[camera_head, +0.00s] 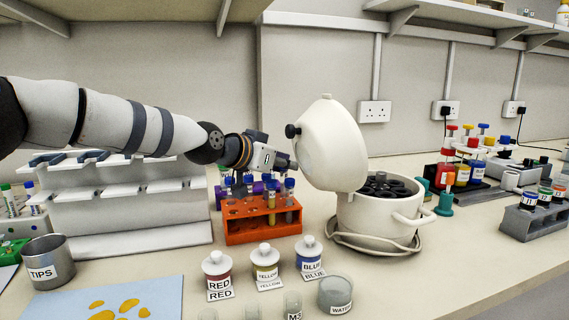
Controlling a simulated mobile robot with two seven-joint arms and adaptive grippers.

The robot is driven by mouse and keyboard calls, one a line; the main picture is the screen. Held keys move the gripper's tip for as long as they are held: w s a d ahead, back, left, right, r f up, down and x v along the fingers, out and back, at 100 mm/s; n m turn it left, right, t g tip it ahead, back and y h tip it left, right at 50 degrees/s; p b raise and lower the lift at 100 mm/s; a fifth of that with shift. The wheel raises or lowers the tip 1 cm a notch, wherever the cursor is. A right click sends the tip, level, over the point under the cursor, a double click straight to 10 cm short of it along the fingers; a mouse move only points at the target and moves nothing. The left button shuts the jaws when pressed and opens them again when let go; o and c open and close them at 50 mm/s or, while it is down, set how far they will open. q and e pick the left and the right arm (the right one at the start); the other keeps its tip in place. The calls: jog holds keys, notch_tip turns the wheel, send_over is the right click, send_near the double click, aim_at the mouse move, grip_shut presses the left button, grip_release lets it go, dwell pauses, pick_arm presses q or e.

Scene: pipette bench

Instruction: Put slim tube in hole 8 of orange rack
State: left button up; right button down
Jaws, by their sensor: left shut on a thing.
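The orange rack (262,236) stands on the bench in the middle, with a row of holes and several blue-capped tubes in or just behind it. A tube with yellow contents (271,204) stands at its front. A thin greyish tube with a blue cap (289,205) is at its right end, upright, just below my left gripper. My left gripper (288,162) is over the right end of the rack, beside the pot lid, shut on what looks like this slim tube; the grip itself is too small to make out. Hole numbers cannot be read. My right gripper is out of view.
A cream pot-like centrifuge (372,215) with its lid (331,145) raised stands close right of the rack. Red, yellow and blue labelled jars (265,262) stand in front. A white stepped rack (125,205) is left, with a TIPS cup (48,262) before it.

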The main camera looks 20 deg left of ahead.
pick_arm(q)
jog(key=shift+f, duration=0.25)
jog(key=shift+f, duration=0.15)
jog(key=o, duration=0.8)
jog(key=shift+o, duration=0.2)
jog(key=v, duration=0.7)
jog(key=shift+s+a, duration=0.1)
jog(key=shift+s, duration=0.1)
